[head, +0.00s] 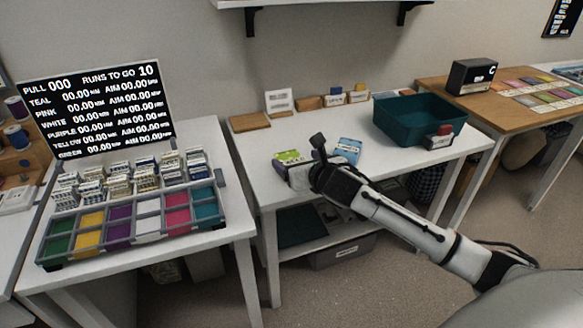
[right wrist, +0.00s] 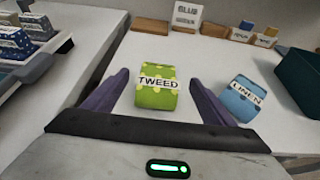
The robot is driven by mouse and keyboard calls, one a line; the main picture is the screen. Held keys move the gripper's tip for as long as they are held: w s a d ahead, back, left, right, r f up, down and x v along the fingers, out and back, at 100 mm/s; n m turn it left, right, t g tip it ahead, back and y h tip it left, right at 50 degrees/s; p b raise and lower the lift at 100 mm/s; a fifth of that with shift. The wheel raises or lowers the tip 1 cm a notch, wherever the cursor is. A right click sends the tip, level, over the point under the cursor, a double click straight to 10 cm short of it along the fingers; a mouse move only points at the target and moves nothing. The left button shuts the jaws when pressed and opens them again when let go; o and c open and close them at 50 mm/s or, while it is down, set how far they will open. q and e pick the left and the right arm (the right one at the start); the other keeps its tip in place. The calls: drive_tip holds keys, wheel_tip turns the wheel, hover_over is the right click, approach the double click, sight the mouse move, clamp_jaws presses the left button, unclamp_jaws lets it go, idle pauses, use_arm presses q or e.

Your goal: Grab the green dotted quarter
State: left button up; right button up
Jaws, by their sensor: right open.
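The green dotted quarter (right wrist: 156,90) is a small folded bundle with a white band reading TWEED. It lies on the white table and also shows in the head view (head: 288,157), just left of my gripper. My right gripper (right wrist: 158,98) is open, its two purple fingers standing to the left and right of the green bundle. A gap shows on both sides of the bundle. In the head view the right gripper (head: 306,163) hides part of the table beside the bundle. My left gripper is not in view.
A blue bundle marked LINEN (right wrist: 241,97) lies right of the right finger. Along the back stand a small sign (right wrist: 187,15) and labelled blocks. A teal bin (head: 420,118) stands at the right of the table. A sorting tray (head: 135,226) is on the left table.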

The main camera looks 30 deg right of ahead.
sight(292, 160)
drive_tip(key=x, duration=0.2)
drive_tip(key=b+x, duration=0.1)
drive_tip(key=x, duration=0.2)
drive_tip(key=shift+s+f, duration=0.1)
drive_tip(key=shift+f, duration=0.2)
drive_tip(key=shift+c, duration=0.4)
drive_tip(key=c, duration=1.1)
